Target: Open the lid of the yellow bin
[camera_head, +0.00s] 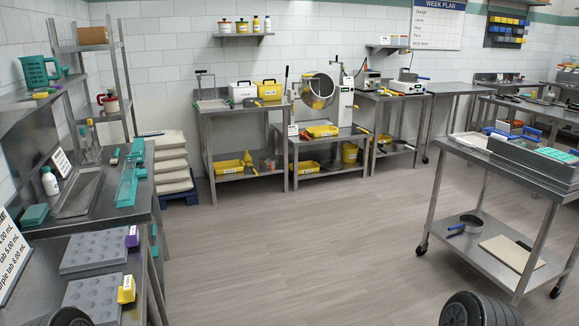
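A yellow bin (267,91) with a dark handle or latch stands on the steel table against the back wall, beside a similar white one (242,92). Its lid looks shut, but it is small at this distance. Other yellow containers are in view: a labelled tray (322,131) under the round drum, trays on the lower shelves (229,168) (305,167), and a yellow bucket (350,153). Dark ribbed parts of my arms show at the bottom left and bottom right edges. Neither gripper's fingers are in view, and both are far from the yellow bin.
A steel bench (105,213) with trays and grey moulds is close on the left. A wheeled steel cart (510,165) stands at the right. Stacked white sacks (168,160) sit by the back left wall. The wood floor (300,240) between is clear.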

